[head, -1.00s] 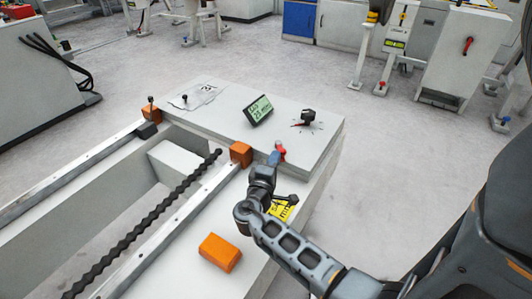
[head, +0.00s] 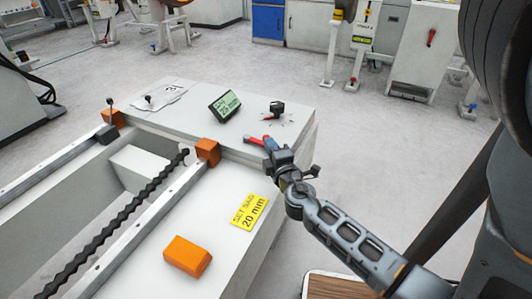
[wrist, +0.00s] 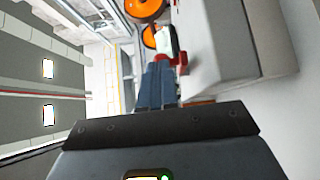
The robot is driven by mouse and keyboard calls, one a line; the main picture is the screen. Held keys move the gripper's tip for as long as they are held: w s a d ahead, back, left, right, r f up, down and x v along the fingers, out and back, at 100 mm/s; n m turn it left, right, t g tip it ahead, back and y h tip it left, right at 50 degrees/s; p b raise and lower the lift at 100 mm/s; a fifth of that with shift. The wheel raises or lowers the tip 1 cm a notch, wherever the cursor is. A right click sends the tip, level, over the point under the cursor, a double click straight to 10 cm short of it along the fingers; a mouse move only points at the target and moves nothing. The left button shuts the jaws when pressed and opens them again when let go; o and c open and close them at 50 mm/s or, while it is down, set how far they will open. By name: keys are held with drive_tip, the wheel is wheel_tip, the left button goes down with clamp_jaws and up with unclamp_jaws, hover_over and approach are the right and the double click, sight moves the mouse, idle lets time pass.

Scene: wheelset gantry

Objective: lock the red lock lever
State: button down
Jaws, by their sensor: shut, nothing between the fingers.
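The red lock lever (head: 256,141) is at the step of the grey-white bench, right of an orange block. In the head view it points left from the tip of my gripper (head: 270,146). My gripper is shut and empty, its fingertips close beside the lever; whether they touch it I cannot tell. In the wrist view the shut fingers (wrist: 158,85) reach up the middle, with a red part (wrist: 180,60) just right of their tips. The lever's pivot is hidden behind the gripper.
A small display (head: 224,105) and a black knob (head: 276,107) stand on the upper bench top. A yellow "20 mm" label (head: 249,212) and a loose orange block (head: 187,256) are on the lower top. A dark threaded rod (head: 110,226) runs along the left.

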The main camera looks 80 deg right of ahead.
drive_tip(key=shift+s+d, duration=0.2)
drive_tip(key=shift+d, duration=0.15)
idle(0.5)
